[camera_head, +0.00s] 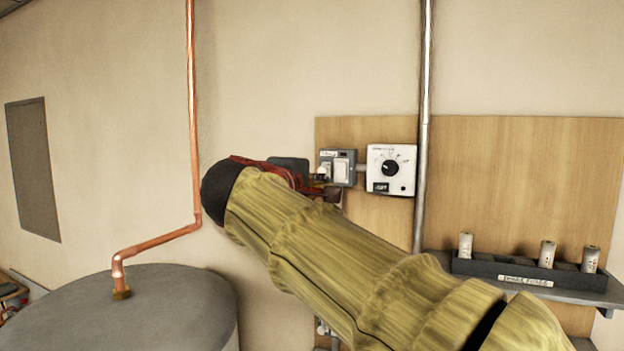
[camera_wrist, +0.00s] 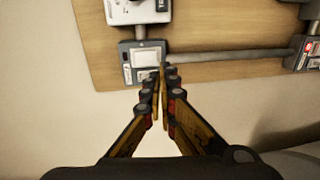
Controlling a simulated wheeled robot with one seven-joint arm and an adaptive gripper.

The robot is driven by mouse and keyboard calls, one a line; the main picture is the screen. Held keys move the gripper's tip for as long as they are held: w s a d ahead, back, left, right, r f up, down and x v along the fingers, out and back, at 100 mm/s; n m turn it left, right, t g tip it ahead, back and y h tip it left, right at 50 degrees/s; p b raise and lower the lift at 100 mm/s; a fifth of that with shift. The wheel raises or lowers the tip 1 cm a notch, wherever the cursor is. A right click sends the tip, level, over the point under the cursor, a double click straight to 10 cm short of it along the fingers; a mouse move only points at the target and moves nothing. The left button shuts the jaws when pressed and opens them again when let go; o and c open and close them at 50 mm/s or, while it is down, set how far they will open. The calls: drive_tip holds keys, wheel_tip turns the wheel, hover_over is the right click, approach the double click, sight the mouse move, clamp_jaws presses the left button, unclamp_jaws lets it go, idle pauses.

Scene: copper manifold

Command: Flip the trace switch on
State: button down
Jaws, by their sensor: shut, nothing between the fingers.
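A small grey switch box (camera_head: 338,167) with a white face and a label too small to read is on the wooden wall board, left of the white dial box (camera_head: 390,170). A grey box with white panels (camera_wrist: 142,62) shows beyond my fingertips in the wrist view. I cannot read its label or tell the switch position. My gripper (camera_wrist: 163,68) is shut and empty, its tips overlapping the box's edge in that view. In the head view my gripper (camera_head: 322,184) is beside the switch box, partly hidden; contact cannot be told.
A vertical metal conduit (camera_head: 422,100) runs right of the dial box. A second grey box with a red spot (camera_wrist: 306,52) is at the wrist view's right edge. A fuse tray (camera_head: 500,272) sits on a shelf. A copper pipe (camera_head: 193,110) and round grey tank (camera_head: 150,310) are left.

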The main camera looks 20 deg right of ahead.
sight(340, 171)
drive_tip(key=p+x, duration=0.1)
drive_tip(key=x, duration=0.5)
drive_tip(key=shift+w+d+p, duration=0.15)
drive_tip(key=shift+p, duration=0.25)
drive_tip(key=shift+f, duration=0.1)
drive_tip(key=shift+w, duration=0.1)
